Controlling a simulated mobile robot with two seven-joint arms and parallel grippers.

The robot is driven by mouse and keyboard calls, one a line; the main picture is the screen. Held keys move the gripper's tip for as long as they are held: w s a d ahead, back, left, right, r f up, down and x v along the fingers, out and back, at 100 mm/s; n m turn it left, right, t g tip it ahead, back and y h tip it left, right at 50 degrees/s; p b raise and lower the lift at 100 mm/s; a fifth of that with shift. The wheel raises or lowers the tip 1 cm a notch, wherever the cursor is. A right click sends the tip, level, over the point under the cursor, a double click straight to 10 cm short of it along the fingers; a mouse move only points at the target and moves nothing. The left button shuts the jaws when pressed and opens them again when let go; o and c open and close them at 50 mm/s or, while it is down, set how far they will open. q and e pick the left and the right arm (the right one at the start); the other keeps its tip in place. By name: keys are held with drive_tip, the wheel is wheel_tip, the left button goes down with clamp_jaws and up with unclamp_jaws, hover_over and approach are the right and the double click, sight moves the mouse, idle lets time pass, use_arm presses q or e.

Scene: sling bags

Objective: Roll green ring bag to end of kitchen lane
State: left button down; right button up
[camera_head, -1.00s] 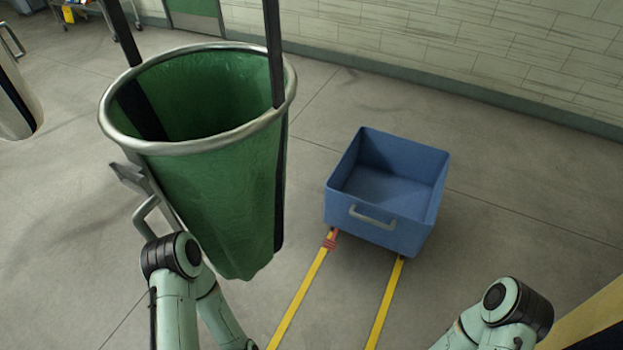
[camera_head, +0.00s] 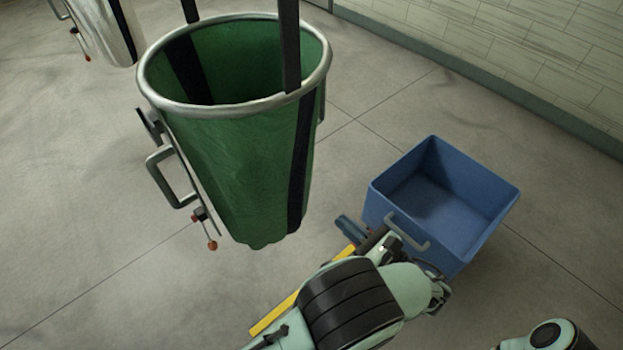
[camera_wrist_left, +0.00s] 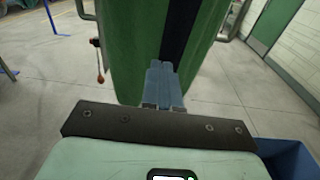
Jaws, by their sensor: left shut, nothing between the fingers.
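The green ring bag (camera_head: 250,165) hangs from black straps in the upper left of the head view, with a grey metal ring around its open top. A grey handle (camera_head: 158,180) sticks out on its left side, with a small red-tipped part below it. My left gripper (camera_head: 346,226) is shut and empty, right of the bag's lower end and beside the blue bin. In the left wrist view its blue-grey fingers (camera_wrist_left: 160,72) point toward the green bag (camera_wrist_left: 122,45); whether they touch is unclear. My right gripper is out of view; only part of that arm shows.
A blue bin (camera_head: 455,235) with a grey handle stands on the floor right of the gripper. A yellow floor line (camera_head: 275,318) is partly hidden by my left arm. A pale bag (camera_head: 103,28) hangs at the upper left. A tiled wall (camera_head: 520,50) bounds the right.

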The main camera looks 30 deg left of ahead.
sight(301, 171)
use_arm(q)
drive_tip(key=shift+t+y, duration=0.3)
drive_tip(key=shift+y, duration=0.1)
drive_tip(key=w+a+r, duration=0.1)
drive_tip(key=a, duration=0.3)
drive_tip(key=w+a+r, duration=0.1)
drive_tip(key=w+a, duration=0.1)
drive_tip(key=a, duration=0.1)
drive_tip(key=w+a+r, duration=0.2)
drive_tip(key=a, duration=0.2)
drive_tip(key=shift+w+a+p, duration=0.15)
drive_tip(key=shift+a+p, duration=0.15)
drive_tip(key=shift+p, duration=0.05)
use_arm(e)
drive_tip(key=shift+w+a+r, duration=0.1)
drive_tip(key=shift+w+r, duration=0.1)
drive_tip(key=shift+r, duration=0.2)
